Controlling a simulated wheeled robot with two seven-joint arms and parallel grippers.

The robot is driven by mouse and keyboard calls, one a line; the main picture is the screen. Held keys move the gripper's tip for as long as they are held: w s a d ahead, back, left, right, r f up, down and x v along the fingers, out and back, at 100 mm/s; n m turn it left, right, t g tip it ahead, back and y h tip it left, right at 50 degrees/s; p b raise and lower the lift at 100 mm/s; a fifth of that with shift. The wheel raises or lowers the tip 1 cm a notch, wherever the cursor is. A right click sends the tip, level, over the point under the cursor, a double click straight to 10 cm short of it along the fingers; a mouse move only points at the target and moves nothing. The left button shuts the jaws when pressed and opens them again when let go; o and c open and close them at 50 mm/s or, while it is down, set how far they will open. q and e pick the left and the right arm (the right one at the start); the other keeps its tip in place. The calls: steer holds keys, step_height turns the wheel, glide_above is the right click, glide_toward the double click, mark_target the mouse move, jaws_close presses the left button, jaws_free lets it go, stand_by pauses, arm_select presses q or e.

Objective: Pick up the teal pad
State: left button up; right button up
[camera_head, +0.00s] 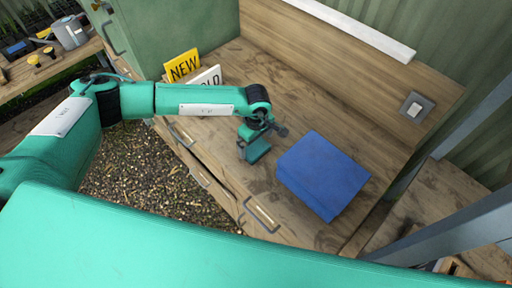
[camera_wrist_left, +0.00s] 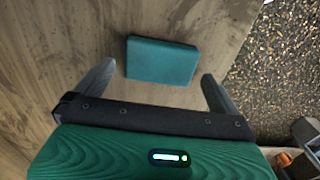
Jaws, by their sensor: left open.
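The teal pad (camera_head: 257,151) is a small flat block lying on the wooden bench top, near its front edge. In the left wrist view the teal pad (camera_wrist_left: 160,60) shows between the two fingertips, with a gap on each side. My left gripper (camera_head: 262,130) is open and empty, right over the pad. In the left wrist view my left gripper (camera_wrist_left: 158,72) has its fingers spread wider than the pad. I cannot tell its exact height above the pad. My right gripper is not in view.
A large blue block (camera_head: 322,175) sits just right of the pad. A yellow NEW sign (camera_head: 182,65) and a white OLD sign (camera_head: 207,77) stand at the back left beside a green cabinet (camera_head: 175,25). Drawers line the bench front; gravel lies below.

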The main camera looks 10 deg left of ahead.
mark_target(256, 148)
arm_select(q)
step_height(256, 148, down, 3)
steer(key=shift+r+p, duration=0.1)
steer(key=shift+p, duration=0.65)
steer(key=shift+f, duration=0.4)
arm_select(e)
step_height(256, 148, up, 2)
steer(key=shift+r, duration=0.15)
arm_select(q)
steer(key=c, duration=0.8)
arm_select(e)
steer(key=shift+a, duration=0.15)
arm_select(q)
steer(key=shift+a+r, duration=0.1)
steer(key=shift+r+b, duration=0.3)
steer(key=shift+r, duration=0.15)
steer(key=shift+r+b, duration=3.45)
steer(key=shift+r, duration=6.1)
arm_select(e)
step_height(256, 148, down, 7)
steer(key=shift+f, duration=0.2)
